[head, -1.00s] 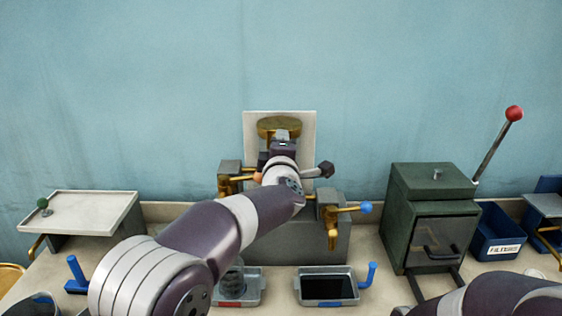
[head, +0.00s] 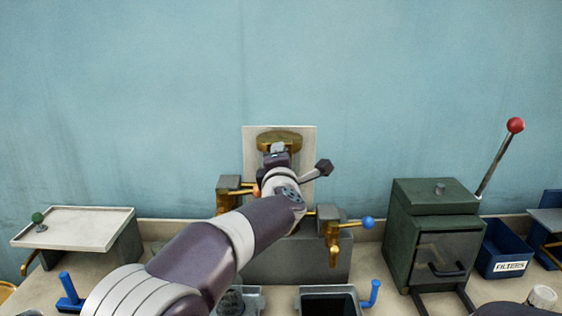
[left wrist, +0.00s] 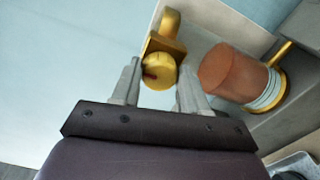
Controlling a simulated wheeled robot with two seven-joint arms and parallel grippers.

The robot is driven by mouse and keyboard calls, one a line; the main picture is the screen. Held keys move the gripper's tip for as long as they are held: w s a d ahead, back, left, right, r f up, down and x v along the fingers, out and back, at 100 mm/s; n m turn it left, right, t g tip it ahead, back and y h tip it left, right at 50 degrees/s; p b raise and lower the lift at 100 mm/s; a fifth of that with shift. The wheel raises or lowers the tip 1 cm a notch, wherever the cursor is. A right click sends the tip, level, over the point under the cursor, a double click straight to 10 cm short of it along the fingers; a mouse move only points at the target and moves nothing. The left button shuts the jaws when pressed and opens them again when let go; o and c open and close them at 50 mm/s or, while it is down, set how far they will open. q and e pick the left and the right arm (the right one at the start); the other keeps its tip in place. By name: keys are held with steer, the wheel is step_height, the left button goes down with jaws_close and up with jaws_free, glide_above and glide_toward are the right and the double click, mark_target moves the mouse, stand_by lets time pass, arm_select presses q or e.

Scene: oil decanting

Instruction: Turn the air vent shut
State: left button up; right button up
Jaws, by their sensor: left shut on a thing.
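The air vent shows in the left wrist view as a round brass knob (left wrist: 158,71) with a dark red mark, under a brass bracket (left wrist: 168,25). My left gripper (left wrist: 157,82) has a finger on each side of the knob and is shut on it. In the head view, my left gripper (head: 277,150) is at the pale upright panel (head: 305,140), just below a rounded brass piece (head: 279,138). My wrist and forearm hide the lower panel and part of the grey block (head: 325,258). My right gripper is not in view.
Brass taps flank my left forearm, with an orange knob (head: 256,191) and a blue knob (head: 368,222). The orange knob is also close by in the left wrist view (left wrist: 233,72). A green box (head: 435,235) with a red-knobbed lever stands right. A pale tray (head: 75,228) is left.

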arm_select(q)
steer(key=shift+f, duration=0.2)
steer(key=o, duration=0.8)
steer(key=shift+o, duration=1.3)
steer(key=shift+a+r, duration=0.1)
steer(key=shift+s, duration=0.1)
arm_select(e)
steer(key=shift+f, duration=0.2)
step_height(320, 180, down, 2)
steer(key=b, duration=0.3)
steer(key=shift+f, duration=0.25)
arm_select(q)
steer(key=s, duration=1.2)
steer(key=shift+s, duration=0.35)
